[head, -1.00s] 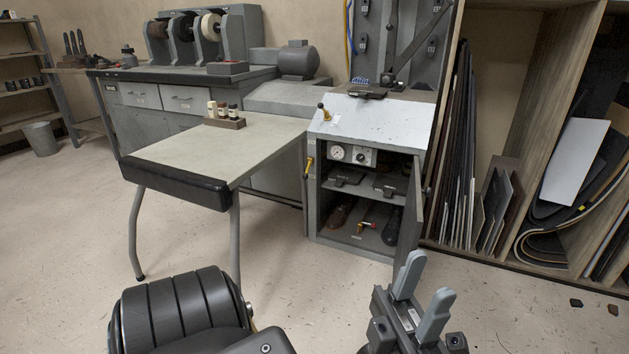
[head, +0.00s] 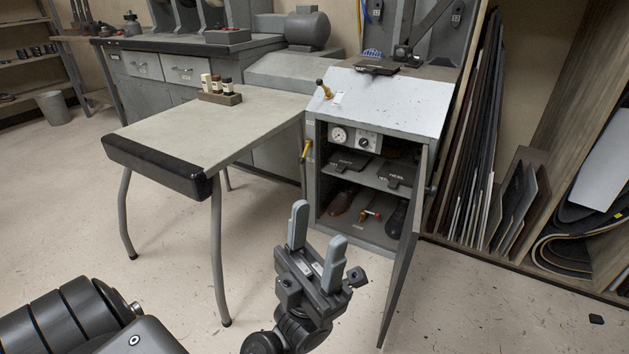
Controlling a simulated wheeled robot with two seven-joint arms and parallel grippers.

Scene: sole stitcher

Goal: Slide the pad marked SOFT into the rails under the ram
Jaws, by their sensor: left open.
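My left gripper (head: 318,228) is open and empty, in front of the open cabinet (head: 312,190) and below its shelf. Two dark flat pads lie side by side on the cabinet's upper shelf, a left pad (head: 347,163) and a right pad (head: 396,175). Both carry small labels, too small to read for certain, so I cannot tell which is marked SOFT. Another dark plate (head: 377,67) sits on top of the cabinet, below the upright press frame (head: 437,35). The ram and rails cannot be made out clearly. My right gripper is out of view.
The cabinet door (head: 408,250) stands open to the right of my gripper. A table (head: 200,130) with small bottles (head: 216,87) stands to the left. Below the shelf lie dark shoe-like shapes and a red-tipped tool (head: 370,214). Sheet stock leans at right.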

